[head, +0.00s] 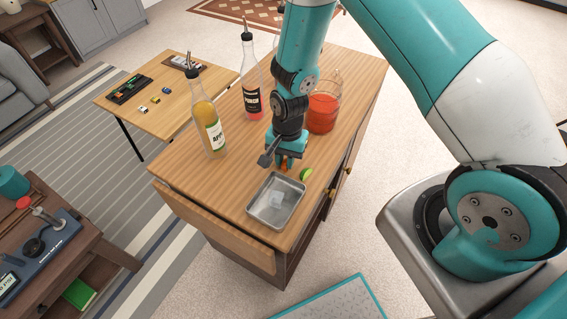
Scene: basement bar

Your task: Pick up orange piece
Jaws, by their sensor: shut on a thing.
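My gripper (283,160) points down over the wooden cabinet top, just behind the metal tray. It is shut on the orange piece (284,168), a small orange bit showing between and below the fingers. Most of the orange piece is hidden by the gripper. I cannot tell whether it still touches the cabinet top.
A metal tray (257,217) with a clear lump in it stands in front. A green lime piece (306,174) lies right of the gripper. A yellow bottle (207,125), a dark-labelled bottle (251,100) and a pitcher of red drink (322,113) stand behind. The cabinet's left front top is clear.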

